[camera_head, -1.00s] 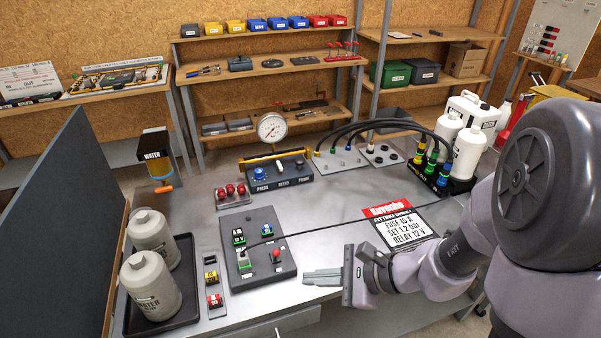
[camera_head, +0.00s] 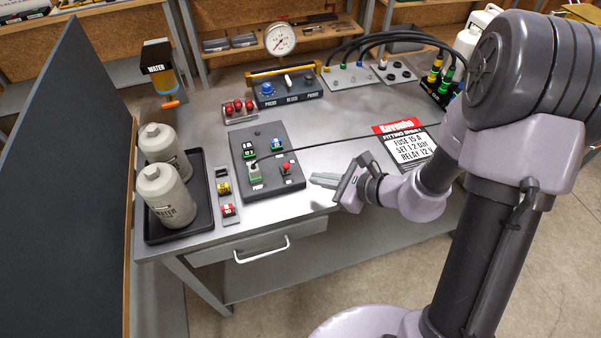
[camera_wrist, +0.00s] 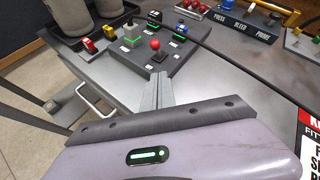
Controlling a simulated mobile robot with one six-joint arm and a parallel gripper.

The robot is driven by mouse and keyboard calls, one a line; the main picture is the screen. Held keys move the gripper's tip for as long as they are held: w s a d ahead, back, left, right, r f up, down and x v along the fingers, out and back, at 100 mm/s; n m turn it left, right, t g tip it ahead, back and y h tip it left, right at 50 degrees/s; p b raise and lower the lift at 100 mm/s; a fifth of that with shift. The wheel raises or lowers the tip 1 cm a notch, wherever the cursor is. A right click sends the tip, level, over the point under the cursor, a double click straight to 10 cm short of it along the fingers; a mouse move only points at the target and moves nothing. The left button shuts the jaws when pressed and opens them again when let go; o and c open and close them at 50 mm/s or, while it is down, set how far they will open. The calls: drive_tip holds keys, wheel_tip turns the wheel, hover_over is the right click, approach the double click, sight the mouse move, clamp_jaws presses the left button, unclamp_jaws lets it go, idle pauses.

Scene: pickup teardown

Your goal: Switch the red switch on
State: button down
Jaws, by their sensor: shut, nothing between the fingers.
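The red switch (camera_head: 286,166) is a small red-tipped knob on a dark grey panel (camera_head: 268,185) on the metal bench. In the wrist view its round red ball (camera_wrist: 155,44) stands up on a short stem, just beyond my fingertips. I cannot tell from its pose whether it is on or off. My gripper (camera_head: 318,180) is shut and empty, to the right of the panel and apart from the switch. In the wrist view my closed fingers (camera_wrist: 159,78) point towards the switch. The panel also carries a relay-like green-based part (camera_head: 253,168), a black-and-green one (camera_head: 248,147) and a blue one (camera_head: 277,145).
A strip with a yellow fuse (camera_head: 223,188) and a red fuse (camera_head: 228,210) lies left of the panel. A black tray (camera_head: 207,215) holds two white canisters. A black cable runs right from the panel. A Kovenko sign (camera_head: 408,143) lies at the right. A drawer handle (camera_head: 262,251) projects in front.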

sight(286, 168)
drive_tip(key=w+a, duration=0.1)
drive_tip(key=a, duration=0.1)
drive_tip(key=w+a, duration=0.1)
drive_tip(key=shift+w+a+f, duration=0.15)
drive_tip(key=shift+w+a, duration=0.05)
drive_tip(key=shift+a, duration=0.2)
drive_tip(key=shift+w+a, duration=0.25)
drive_tip(key=shift+a, duration=0.25)
drive_tip(key=shift+r, duration=0.25)
drive_tip(key=shift+w+r+g+p, duration=0.1)
drive_tip(key=shift+r+g+p, duration=0.25)
drive_tip(key=shift+p, duration=0.6)
drive_tip(key=shift+w+p, duration=0.1)
drive_tip(key=shift+p, duration=0.4)
drive_tip(key=shift+g+h+p, duration=0.25)
drive_tip(key=shift+h+p, duration=0.05)
